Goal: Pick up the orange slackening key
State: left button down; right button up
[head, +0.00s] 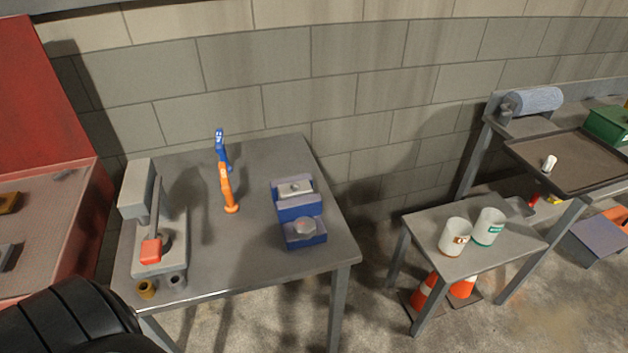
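The orange slackening key (228,188) stands upright on the grey metal table (250,265), left of the table's middle, with its round foot toward the near side. A similar blue key (222,150) stands just behind it, close to its top; I cannot tell whether they touch. Neither of my grippers is in view.
A grey press with a red-ended lever (151,250) stands left of the keys, with two small bushings in front. A blue-and-grey vise-like block (301,228) stands right. A black ribbed tyre-like shape (70,320) fills the lower left. A low table with two cups (455,238) is further right.

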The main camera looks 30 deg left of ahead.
aim_at(232, 207)
jog(key=u, duration=1.65)
